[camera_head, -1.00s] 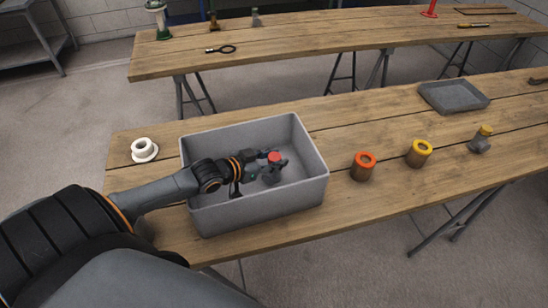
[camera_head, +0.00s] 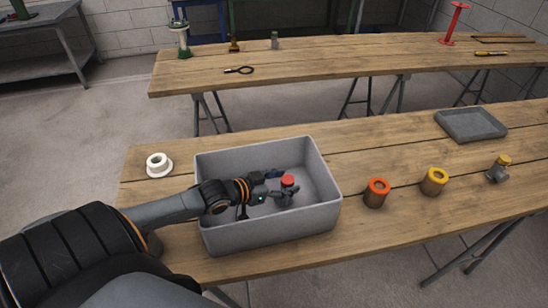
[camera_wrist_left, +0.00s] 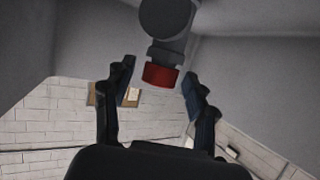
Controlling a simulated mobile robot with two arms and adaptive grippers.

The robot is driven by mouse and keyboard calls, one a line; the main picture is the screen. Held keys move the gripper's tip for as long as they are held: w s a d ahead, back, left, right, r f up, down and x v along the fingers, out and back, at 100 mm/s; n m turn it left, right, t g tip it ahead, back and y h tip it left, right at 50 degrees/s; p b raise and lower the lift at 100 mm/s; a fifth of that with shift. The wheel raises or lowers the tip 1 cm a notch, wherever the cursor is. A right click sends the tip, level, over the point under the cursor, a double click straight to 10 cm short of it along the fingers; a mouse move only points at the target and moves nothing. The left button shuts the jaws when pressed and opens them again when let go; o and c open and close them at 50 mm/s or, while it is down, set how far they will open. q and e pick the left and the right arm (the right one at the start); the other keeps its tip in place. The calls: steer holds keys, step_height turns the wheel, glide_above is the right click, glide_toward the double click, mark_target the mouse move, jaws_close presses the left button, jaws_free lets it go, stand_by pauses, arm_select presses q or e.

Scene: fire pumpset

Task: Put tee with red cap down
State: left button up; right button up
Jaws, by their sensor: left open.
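The tee with the red cap (camera_head: 288,182) stands inside the grey bin (camera_head: 328,217) on the near table, its red cap on top. My left gripper (camera_head: 278,187) reaches into the bin from the left, and its fingers are beside the tee. In the left wrist view the tee (camera_wrist_left: 166,38) and its red cap lie ahead of and between the two spread fingers (camera_wrist_left: 158,92), with gaps on both sides. The gripper is open. The tee's lower part is partly hidden by the gripper in the head view. My right gripper does not show.
A white flanged fitting (camera_head: 159,166) is left of the bin. An orange-topped cylinder (camera_head: 376,193), a yellow-topped cylinder (camera_head: 434,182) and a yellow-capped fitting (camera_head: 498,169) stand to its right. A shallow grey tray (camera_head: 471,126) lies behind them. The bin walls surround my gripper.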

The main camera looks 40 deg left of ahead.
arm_select(q)
steer(key=shift+v, duration=3)
